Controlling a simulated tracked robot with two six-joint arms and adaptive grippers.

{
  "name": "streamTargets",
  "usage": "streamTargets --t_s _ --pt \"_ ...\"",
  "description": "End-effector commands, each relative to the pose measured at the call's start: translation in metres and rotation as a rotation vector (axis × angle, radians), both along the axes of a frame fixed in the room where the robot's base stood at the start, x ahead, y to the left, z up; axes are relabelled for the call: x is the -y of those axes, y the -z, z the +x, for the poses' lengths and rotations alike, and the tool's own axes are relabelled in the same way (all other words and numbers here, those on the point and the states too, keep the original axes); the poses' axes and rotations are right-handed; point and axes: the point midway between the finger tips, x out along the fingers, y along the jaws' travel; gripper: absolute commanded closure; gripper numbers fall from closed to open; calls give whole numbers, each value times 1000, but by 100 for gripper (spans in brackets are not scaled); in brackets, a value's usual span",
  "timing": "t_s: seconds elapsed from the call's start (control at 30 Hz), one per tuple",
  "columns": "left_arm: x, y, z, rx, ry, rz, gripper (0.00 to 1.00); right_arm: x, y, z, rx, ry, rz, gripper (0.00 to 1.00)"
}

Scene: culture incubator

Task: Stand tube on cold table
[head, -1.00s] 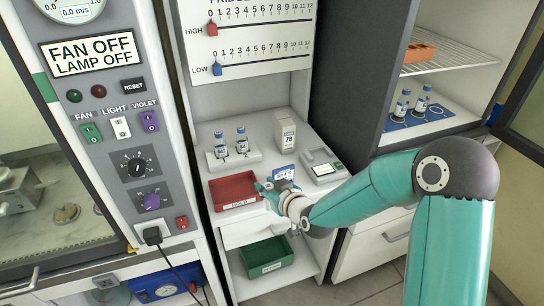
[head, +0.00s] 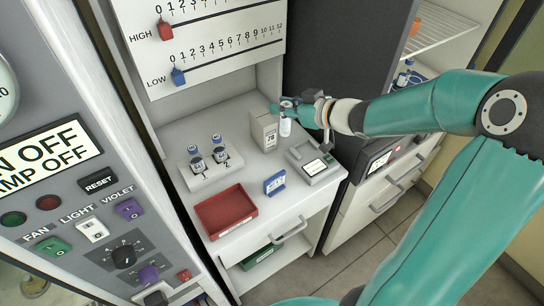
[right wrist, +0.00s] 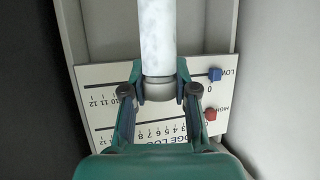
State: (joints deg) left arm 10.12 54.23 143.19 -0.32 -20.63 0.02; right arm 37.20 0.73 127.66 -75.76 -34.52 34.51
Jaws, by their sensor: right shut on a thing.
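A pale, frosty-looking tube (head: 285,127) hangs roughly upright below my right gripper (head: 289,106). It stands out clearly in the right wrist view (right wrist: 157,35), where my right gripper (right wrist: 158,88) is shut around its grey end. The tube is held above the back right of the white worktop (head: 250,200), just right of a white box marked 70 (head: 264,133) and behind a grey device with a small display (head: 315,163). I cannot tell whether its lower end touches anything. No surface is clearly marked as a cold table. My left gripper is not in view.
A white rack (head: 208,180) holds two blue-capped vials. In front are a red tray (head: 226,210) and a small blue-and-white item (head: 274,183). A green bin (head: 260,257) sits below. An open dark cabinet (head: 345,55) stands behind my right arm.

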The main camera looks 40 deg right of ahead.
Motion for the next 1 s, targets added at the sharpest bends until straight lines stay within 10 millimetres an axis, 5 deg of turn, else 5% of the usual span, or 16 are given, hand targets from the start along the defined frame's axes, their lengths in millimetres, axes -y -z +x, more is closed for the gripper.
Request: streamTargets --t_s 0.4,1.0 --pt "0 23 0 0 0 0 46 5 113 -5 -6 13 6 100" --pt "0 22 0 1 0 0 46 7 176 -5 -1 15 0 100"
